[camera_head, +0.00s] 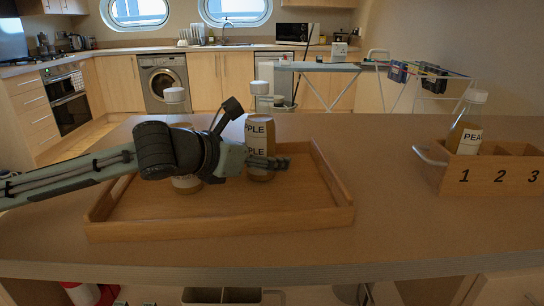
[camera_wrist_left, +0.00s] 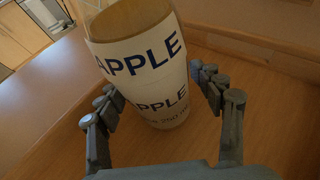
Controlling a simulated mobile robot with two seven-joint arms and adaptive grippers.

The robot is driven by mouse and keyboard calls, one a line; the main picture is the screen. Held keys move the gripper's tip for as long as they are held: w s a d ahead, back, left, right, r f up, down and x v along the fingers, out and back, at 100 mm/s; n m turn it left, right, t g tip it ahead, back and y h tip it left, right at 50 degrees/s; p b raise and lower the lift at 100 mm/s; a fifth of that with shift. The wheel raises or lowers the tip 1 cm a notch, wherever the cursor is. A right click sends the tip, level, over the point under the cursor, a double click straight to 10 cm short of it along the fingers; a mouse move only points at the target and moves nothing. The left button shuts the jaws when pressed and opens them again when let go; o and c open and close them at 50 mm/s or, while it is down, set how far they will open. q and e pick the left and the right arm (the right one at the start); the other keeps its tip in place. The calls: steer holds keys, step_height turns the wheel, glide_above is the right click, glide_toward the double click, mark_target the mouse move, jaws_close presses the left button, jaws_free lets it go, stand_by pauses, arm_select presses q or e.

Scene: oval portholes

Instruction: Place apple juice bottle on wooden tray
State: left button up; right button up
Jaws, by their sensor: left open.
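The apple juice bottle (camera_head: 259,132), with a white "APPLE" label and a pale cap, stands upright inside the wooden tray (camera_head: 220,226), towards its back right. In the left wrist view, the bottle (camera_wrist_left: 150,65) sits between the spread fingers. My left gripper (camera_head: 260,136) is open around the bottle, one finger on each side; whether either finger touches it I cannot tell. A second bottle (camera_head: 175,101) with a pale cap stands at the tray's left, mostly hidden behind my left gripper. My right gripper is not in view.
A wooden crate (camera_head: 500,181) numbered 1, 2, 3 stands at the right, with a "PEA..." bottle (camera_head: 466,123) in its left slot. The counter (camera_head: 395,215) between tray and crate is clear. The tray's raised rim surrounds both bottles.

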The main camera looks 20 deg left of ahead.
mark_target(260, 133)
arm_select(q)
steer(key=shift+v, duration=2.4)
